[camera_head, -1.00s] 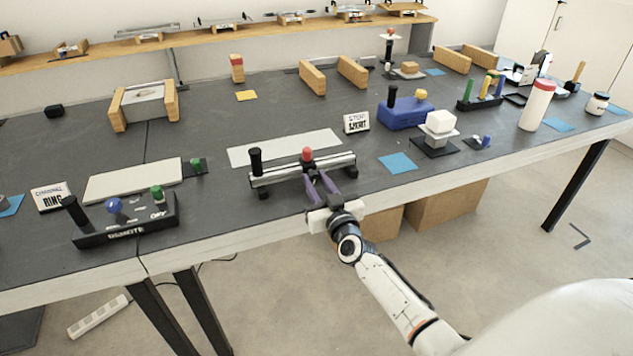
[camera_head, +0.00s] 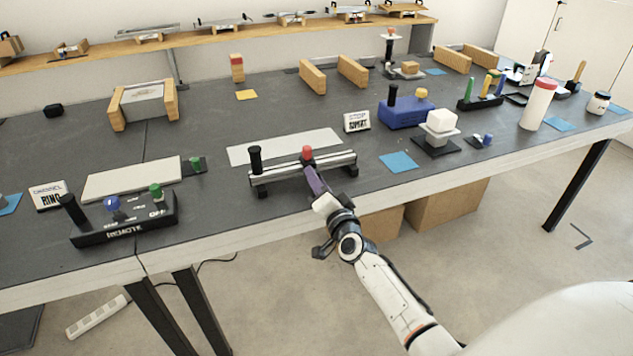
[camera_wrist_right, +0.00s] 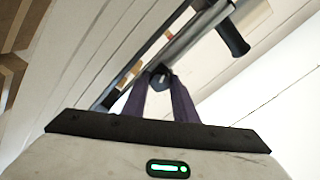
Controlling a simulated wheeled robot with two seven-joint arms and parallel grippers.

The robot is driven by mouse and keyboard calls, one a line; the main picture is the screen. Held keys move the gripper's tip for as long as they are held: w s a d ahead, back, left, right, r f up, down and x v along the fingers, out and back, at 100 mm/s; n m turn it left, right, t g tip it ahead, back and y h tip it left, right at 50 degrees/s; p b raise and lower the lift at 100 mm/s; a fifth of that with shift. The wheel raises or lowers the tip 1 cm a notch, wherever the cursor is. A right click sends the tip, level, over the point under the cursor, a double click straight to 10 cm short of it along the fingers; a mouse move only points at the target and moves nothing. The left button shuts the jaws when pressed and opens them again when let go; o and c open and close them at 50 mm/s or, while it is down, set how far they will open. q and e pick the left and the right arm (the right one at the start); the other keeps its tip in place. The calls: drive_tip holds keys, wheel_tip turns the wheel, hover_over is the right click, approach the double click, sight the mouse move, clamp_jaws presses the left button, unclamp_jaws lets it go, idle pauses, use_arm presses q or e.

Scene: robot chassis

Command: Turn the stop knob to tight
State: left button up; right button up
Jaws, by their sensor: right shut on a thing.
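A silver rail (camera_head: 275,173) on black feet stands near the table's front edge. It has a black upright handle (camera_head: 255,160) at its left end and a red-topped stop (camera_head: 307,153) near its middle. My right gripper (camera_head: 312,178) reaches the rail's front just below the red top, its purple fingers seen edge-on. In the right wrist view the fingers (camera_wrist_right: 160,84) close on a small dark knob (camera_wrist_right: 160,70) at the rail, which I take as the stop knob. Its markings are hidden. My left gripper is out of view.
A white plate (camera_head: 285,146) lies behind the rail. A small sign (camera_head: 357,121) and a blue box (camera_head: 405,112) stand to the right. A black control box (camera_head: 125,222) stands to the left. A blue mat (camera_head: 398,161) lies right of the rail.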

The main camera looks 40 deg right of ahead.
drive_tip(key=shift+m+b, duration=0.35)
drive_tip(key=shift+m, duration=1.85)
drive_tip(key=o, duration=1.1)
